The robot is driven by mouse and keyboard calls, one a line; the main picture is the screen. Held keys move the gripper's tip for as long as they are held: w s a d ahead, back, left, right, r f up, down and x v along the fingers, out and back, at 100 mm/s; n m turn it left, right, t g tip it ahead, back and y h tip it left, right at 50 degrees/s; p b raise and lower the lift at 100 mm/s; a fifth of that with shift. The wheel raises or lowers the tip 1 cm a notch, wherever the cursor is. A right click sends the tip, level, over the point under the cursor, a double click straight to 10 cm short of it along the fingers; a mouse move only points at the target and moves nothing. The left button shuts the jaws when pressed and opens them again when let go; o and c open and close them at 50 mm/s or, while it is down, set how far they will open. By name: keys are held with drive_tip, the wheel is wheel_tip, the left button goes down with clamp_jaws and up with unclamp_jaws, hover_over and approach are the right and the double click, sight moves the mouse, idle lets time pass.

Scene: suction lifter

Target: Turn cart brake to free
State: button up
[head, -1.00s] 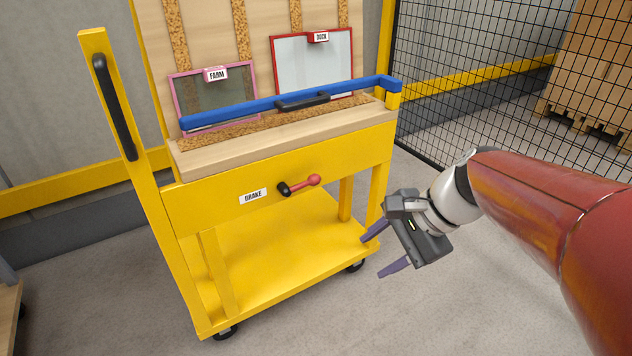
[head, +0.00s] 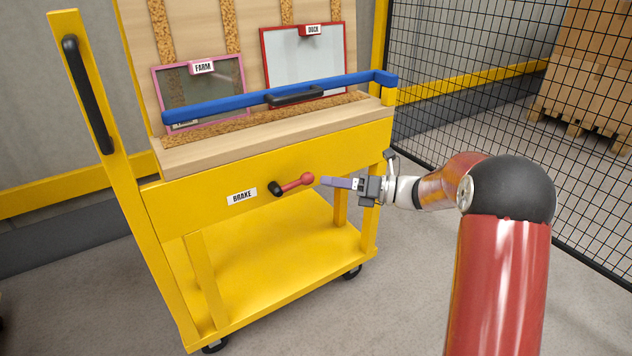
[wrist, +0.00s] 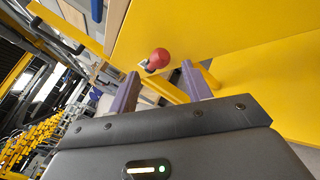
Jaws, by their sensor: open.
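The yellow cart (head: 330,150) stands in front of me. Its brake lever (head: 292,186) is on the front panel, right of the white BRAKE label (head: 242,196). The lever has a black hub and a red arm with a round knob, pointing right and slightly up. My gripper (head: 324,181) is just right of the knob, with its purple fingers pointing left at it. In the wrist view the red knob (wrist: 158,59) shows beyond and between the two spread, empty fingers (wrist: 158,82). Whether a finger touches the knob I cannot tell.
A blue bar (head: 230,105) with a black handle runs across the cart above the panel. A black mesh fence (head: 470,70) is at the right.

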sight(292, 183)
drive_tip(key=shift+x, duration=2.15)
clamp_jaws()
